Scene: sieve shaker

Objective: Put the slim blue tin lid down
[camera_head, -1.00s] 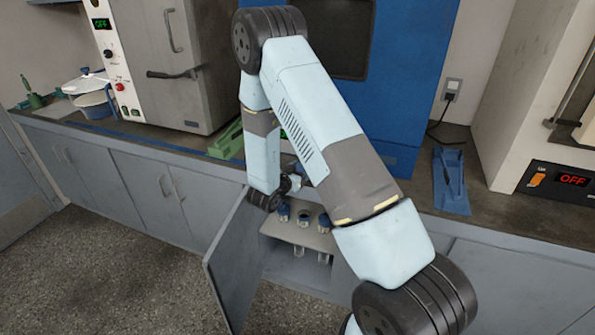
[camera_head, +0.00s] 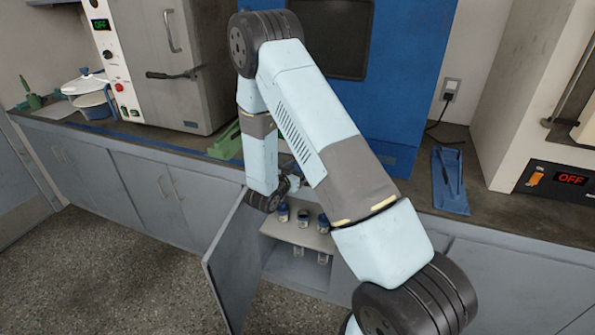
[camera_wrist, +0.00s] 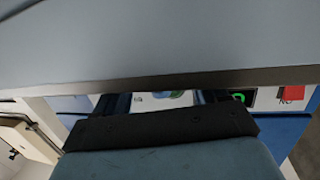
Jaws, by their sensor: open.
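I cannot make out a slim blue tin lid in either view. In the wrist view my gripper (camera_wrist: 160,100) shows as two dark fingers set apart, with nothing visible held between them. A white panel with a blue and green mark (camera_wrist: 166,98) shows in the gap behind them. A large blue-grey surface fills the top of that view and hides much of it. In the head view my arm crosses the middle and my fingertips cannot be made out, near the worktop's front edge.
An open cabinet door (camera_head: 233,262) stands out below the worktop. Several blue-capped jars (camera_head: 303,217) stand on the cabinet shelf. A green stand (camera_head: 226,141) and a blue stand (camera_head: 450,181) are on the worktop. A tall blue machine (camera_head: 412,70) stands behind my arm.

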